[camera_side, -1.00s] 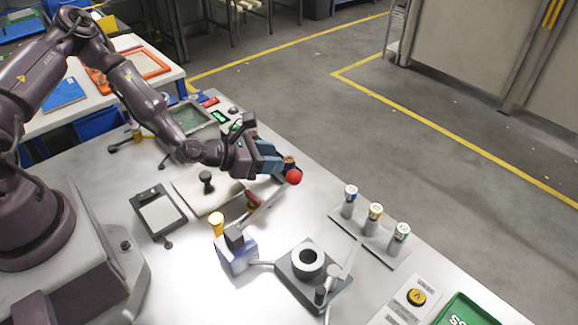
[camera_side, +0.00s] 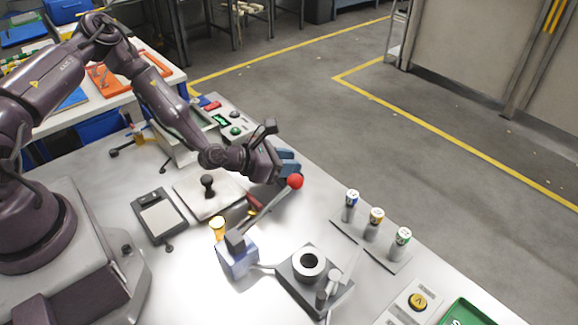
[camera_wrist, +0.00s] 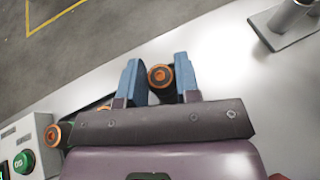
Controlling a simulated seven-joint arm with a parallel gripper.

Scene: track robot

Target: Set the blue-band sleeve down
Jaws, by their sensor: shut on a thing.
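My gripper (camera_side: 288,163) is over the table near its far edge, behind the red-knobbed lever (camera_side: 295,181). In the wrist view my gripper's blue fingers (camera_wrist: 157,62) are shut on a dark cylinder with an orange rim (camera_wrist: 160,77). No blue band shows on this cylinder, and most of its length is hidden. In the side view the fingers hide it. A separate blue-banded cylinder (camera_side: 351,198) stands upright at the left end of a small rack, apart from my gripper.
A square fixture with a round ring (camera_side: 309,262) and a blue block (camera_side: 238,258) stand in front. A control box with a green button (camera_wrist: 23,162) is at the wrist view's left.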

